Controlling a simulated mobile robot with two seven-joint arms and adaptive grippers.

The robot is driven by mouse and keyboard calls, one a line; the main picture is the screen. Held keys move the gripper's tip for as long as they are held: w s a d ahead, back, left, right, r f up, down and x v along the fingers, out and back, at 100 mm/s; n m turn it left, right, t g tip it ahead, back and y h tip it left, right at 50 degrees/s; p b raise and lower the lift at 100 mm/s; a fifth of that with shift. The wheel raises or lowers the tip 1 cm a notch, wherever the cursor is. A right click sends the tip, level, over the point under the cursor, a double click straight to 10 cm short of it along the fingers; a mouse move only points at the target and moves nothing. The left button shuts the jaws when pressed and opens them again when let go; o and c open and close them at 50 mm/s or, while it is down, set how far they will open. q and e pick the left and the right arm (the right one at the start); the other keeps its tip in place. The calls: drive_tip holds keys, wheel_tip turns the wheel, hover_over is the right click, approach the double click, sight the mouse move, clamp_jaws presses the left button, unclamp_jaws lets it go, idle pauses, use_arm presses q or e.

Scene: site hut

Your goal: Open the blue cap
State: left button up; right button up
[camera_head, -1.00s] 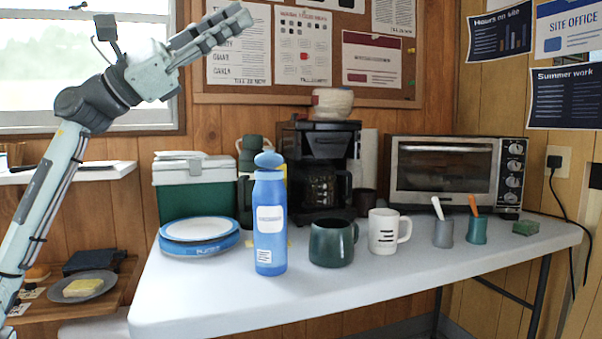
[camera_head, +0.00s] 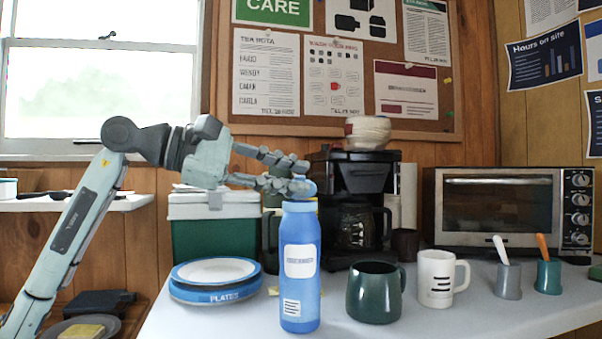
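The tall blue bottle (camera_head: 300,265) stands upright on the white table, with white labels on its front. Its blue cap (camera_head: 306,184) shows only in part at the top, as my fingers cover much of it. My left gripper (camera_head: 308,176) reaches in from the left at cap height, its grey fingers spread with a gap between them. The fingertips overlap the cap in the picture; I cannot tell whether they touch it. My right gripper is out of view.
A green mug (camera_head: 375,292) and a white mug (camera_head: 436,278) stand right of the bottle. Stacked plates (camera_head: 214,285) lie to its left. A coffee maker (camera_head: 352,170), a green box (camera_head: 212,240) and a toaster oven (camera_head: 500,210) stand behind. The white table (camera_head: 440,322) is bare in front.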

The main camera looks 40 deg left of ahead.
use_arm(q)
drive_tip(key=shift+x, duration=0.85)
clamp_jaws()
drive_tip(key=shift+r+p, duration=0.1)
drive_tip(key=shift+p, duration=0.2)
